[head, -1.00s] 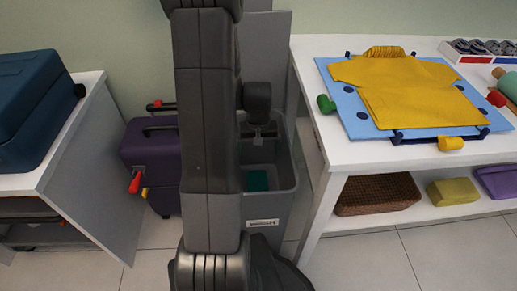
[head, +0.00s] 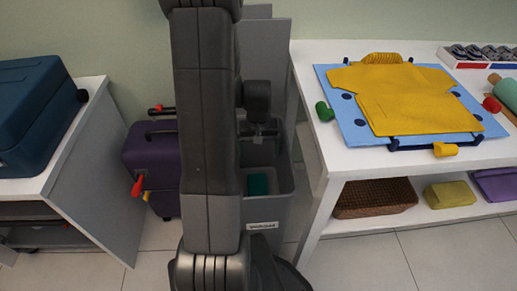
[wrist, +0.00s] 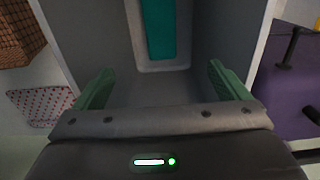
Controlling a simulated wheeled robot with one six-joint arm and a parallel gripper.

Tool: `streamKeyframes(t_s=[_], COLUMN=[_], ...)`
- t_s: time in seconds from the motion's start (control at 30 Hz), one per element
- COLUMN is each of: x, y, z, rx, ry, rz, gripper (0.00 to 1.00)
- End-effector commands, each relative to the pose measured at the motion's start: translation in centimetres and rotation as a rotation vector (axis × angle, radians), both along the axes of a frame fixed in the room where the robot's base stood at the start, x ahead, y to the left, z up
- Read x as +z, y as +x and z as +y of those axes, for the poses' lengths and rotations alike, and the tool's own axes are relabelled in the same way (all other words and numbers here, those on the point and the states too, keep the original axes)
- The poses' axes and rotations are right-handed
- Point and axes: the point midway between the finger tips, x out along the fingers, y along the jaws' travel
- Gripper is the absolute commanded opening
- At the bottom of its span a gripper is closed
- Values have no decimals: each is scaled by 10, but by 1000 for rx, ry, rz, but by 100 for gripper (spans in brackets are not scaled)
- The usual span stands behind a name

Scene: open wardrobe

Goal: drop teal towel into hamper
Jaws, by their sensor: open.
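The teal towel (head: 258,184) lies inside the grey hamper (head: 266,217), low down in it. In the wrist view the towel (wrist: 159,28) is a flat teal strip on the hamper's floor, cut off by the top of the picture. My gripper (wrist: 155,85) is open and empty above the hamper (wrist: 88,42), its two green fingers apart, with the towel below and beyond them. In the head view my arm hides the left part of the hamper, and my fingertips are too small to make out.
A purple case (head: 150,155) stands left of the hamper. A white table (head: 350,160) with a yellow folded shirt (head: 410,105) on a blue board stands close on the right. A white cabinet with a blue box (head: 38,110) is at the left. Tiled floor is free in front.

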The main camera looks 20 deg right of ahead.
Motion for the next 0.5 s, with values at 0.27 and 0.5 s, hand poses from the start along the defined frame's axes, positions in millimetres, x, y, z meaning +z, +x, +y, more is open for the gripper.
streamKeyframes(t_s=[0.27,0.5], x=[33,57], y=[0,0], z=[0,0], rx=[0,0], ry=[0,0], rz=[-1,0], gripper=[95,95])
